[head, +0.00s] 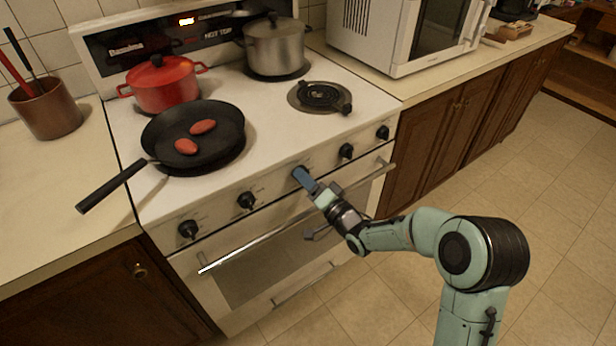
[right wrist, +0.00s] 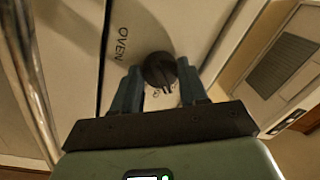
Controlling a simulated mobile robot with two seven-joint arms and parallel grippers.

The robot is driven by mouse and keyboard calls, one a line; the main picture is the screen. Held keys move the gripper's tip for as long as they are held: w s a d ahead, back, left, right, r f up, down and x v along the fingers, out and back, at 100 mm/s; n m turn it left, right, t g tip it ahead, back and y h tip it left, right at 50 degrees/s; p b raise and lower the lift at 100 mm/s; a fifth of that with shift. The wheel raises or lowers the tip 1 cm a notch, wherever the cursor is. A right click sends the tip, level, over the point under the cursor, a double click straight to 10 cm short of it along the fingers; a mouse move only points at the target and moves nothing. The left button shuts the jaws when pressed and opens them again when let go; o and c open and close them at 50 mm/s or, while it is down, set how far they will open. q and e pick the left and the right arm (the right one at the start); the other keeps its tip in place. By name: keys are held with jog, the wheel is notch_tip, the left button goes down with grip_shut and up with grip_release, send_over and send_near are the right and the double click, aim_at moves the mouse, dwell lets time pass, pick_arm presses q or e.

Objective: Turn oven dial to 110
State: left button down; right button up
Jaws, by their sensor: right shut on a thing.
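The oven dial (right wrist: 160,70) is a round black knob beside the printed word OVEN in the right wrist view. It sits on the white front panel of the stove (head: 275,192), in the middle of a row of black knobs. My right gripper (head: 302,175) is at this dial, with one finger on each side, shut on it. In the right wrist view my gripper (right wrist: 158,88) shows its two blue-grey fingers flanking the knob. In the head view the gripper mostly hides the dial. The dial's number marks are too small to read. My left gripper is not in view.
The pan handle (head: 112,186) sticks out over the left counter. The oven door handle (head: 290,222) runs just below the knobs. A black pan with two red items (head: 195,135), a red pot (head: 162,82) and a steel pot (head: 275,45) stand on the stove.

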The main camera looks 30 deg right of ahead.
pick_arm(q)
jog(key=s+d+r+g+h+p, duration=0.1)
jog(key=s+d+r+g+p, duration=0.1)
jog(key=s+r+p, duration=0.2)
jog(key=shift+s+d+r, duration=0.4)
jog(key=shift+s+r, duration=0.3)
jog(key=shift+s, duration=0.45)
pick_arm(e)
jog(key=m+h, duration=0.1)
jog(key=m, duration=1.2)
jog(key=shift+a+r, duration=0.1)
jog(key=shift+a, duration=0.05)
jog(key=o, duration=1.1)
jog(key=shift+c, duration=0.2)
jog(key=shift+s, duration=0.15)
pick_arm(q)
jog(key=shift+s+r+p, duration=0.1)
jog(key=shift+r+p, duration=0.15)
jog(key=shift+p, duration=0.2)
pick_arm(e)
jog(key=s+f, duration=0.1)
jog(key=s, duration=1.2)
jog(key=shift+d, duration=0.35)
